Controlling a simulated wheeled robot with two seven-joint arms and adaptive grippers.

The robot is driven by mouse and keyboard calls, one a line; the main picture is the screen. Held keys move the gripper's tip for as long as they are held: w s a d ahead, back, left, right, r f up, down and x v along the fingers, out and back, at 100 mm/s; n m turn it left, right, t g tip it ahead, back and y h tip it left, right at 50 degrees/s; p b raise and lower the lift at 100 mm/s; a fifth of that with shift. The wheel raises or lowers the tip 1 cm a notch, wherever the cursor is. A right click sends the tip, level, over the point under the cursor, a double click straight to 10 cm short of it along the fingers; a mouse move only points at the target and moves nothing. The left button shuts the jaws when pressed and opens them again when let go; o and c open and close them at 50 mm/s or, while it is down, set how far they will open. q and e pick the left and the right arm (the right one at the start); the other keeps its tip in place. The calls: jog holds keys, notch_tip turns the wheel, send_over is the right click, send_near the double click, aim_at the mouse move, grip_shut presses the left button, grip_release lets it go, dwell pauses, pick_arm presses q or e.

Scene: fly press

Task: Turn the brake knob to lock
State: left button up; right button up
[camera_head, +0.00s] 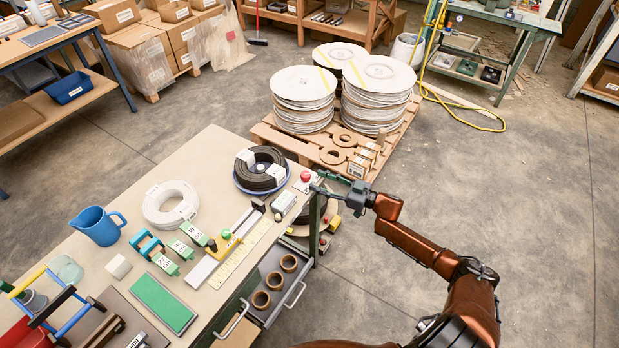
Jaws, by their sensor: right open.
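My right gripper (322,181) is open at the back right corner of the workbench, its fingers pointing left. A red round knob (306,176) stands on a small pale base at that corner, just left of the fingertips. It looks close to them, but I cannot tell whether they touch. I cannot tell for sure that this is the brake knob, and no lock marking is readable. My left gripper is not in view.
The workbench (216,148) holds a black cable coil (262,167), a white coil (170,204), a blue jug (98,226) and a yellow ruler (240,256). An open drawer (268,310) juts out below. A pallet with reels (303,86) stands behind. The floor at right is clear.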

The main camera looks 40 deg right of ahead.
jog(key=v, duration=0.6)
dwell(0.4)
